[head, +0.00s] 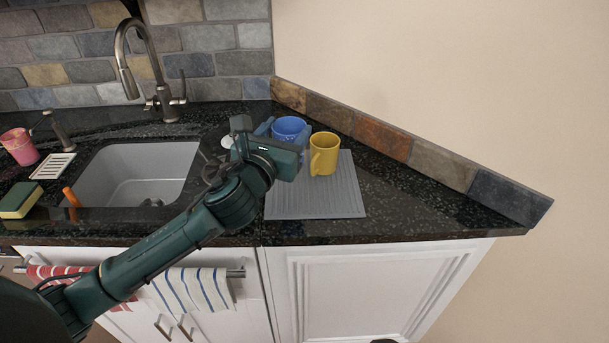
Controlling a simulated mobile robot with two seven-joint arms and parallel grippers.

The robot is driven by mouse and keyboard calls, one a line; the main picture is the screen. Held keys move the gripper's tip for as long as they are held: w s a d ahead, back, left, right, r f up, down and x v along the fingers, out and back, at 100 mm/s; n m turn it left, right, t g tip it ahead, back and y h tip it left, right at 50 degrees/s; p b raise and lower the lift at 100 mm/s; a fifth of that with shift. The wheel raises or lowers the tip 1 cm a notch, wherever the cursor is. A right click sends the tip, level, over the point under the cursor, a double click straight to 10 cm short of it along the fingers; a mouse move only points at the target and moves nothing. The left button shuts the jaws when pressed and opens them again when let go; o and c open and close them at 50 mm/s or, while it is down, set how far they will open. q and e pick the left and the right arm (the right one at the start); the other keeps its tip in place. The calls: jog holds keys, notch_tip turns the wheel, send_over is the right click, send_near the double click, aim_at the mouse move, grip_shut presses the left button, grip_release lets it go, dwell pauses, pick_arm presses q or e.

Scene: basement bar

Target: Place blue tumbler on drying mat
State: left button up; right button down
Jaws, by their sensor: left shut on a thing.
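The blue tumbler (289,126) is at the back left of the grey drying mat (318,200). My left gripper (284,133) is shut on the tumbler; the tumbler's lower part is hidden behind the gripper. The tumbler looks upright, with its open rim facing up. I cannot tell whether its base touches the mat or is held slightly above it. My right gripper is not in view.
A yellow mug (325,153) stands on the mat, close to the right of the tumbler. The sink (140,172) with its tap (163,97) is to the left. A pink cup (19,147) and a sponge (19,199) are at far left. The mat's front is clear.

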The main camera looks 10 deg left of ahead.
pick_arm(q)
notch_tip(320, 180, down, 5)
jog(key=shift+r+b, duration=0.1)
jog(key=shift+b, duration=0.3)
jog(key=shift+f, duration=0.55)
notch_tip(320, 180, down, 2)
jog(key=shift+f+b, duration=0.25)
jog(key=shift+b, duration=0.25)
jog(key=shift+f, duration=0.3)
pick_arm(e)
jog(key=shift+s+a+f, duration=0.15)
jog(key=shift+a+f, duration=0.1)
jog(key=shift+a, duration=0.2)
pick_arm(q)
jog(key=shift+f, duration=0.15)
jog(key=o, duration=1.1)
jog(key=shift+c, duration=0.2)
jog(key=o, duration=0.4)
jog(key=shift+c, duration=0.2)
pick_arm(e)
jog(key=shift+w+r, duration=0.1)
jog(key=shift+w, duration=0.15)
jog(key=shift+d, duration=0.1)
